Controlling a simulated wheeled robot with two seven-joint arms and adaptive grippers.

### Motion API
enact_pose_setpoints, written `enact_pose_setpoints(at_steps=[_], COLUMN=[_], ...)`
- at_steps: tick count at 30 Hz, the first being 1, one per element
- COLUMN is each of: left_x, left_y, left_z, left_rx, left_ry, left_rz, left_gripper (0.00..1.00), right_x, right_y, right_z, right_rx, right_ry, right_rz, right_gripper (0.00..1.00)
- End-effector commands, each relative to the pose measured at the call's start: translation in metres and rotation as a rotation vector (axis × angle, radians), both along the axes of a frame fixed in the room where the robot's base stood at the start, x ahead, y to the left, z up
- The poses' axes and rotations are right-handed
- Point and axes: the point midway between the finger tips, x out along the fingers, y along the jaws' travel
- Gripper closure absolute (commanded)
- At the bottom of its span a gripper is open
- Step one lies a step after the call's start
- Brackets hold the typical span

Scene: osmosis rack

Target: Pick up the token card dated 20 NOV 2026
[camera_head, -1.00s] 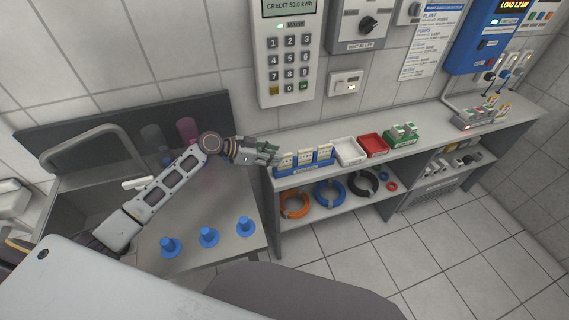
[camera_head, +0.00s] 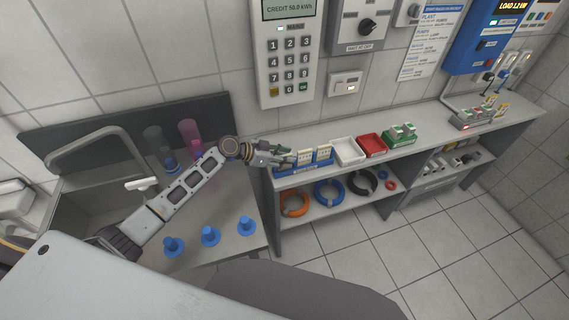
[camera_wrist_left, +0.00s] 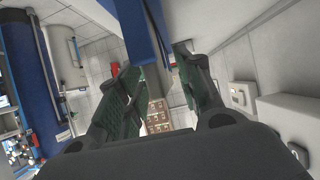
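Several pale token cards (camera_head: 323,154) stand in a blue rack (camera_head: 312,167) at the left end of the bench. Their dates are too small to read, so I cannot tell which is 20 NOV 2026. My left gripper (camera_head: 284,157) is at the rack's left end and hides the cards there. In the left wrist view its two dark green-padded fingers (camera_wrist_left: 160,85) stand apart, with no card clearly seen gripped between them. I cannot tell whether they touch a card. My right gripper is not in view.
A white tray (camera_head: 349,151), a red tray (camera_head: 372,145) and a green block (camera_head: 401,134) stand right of the rack. A keypad meter (camera_head: 288,60) hangs on the wall behind. Blue pegs (camera_head: 210,236) stand on the left counter beneath my arm.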

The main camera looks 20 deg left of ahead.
Motion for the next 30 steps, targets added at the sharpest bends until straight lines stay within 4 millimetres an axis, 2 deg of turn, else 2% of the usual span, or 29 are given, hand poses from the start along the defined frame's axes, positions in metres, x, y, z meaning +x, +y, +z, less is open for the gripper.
enact_pose_setpoints(at_steps=[7,16,30], left_x=[-0.0003,-0.0003,0.0001], left_y=[0.0002,0.0003,0.0004], left_z=[-0.0002,-0.0001,0.0046], left_rx=[0.0,0.001,0.0], left_ry=[0.0,0.001,-0.001], left_rz=[0.0,0.0,0.0], left_gripper=[0.64,1.0,1.0], right_x=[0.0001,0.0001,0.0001], right_y=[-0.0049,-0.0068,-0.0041], right_z=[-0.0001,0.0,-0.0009], right_rx=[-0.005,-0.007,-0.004], right_ry=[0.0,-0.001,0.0], right_rz=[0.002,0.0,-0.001], right_gripper=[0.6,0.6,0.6])
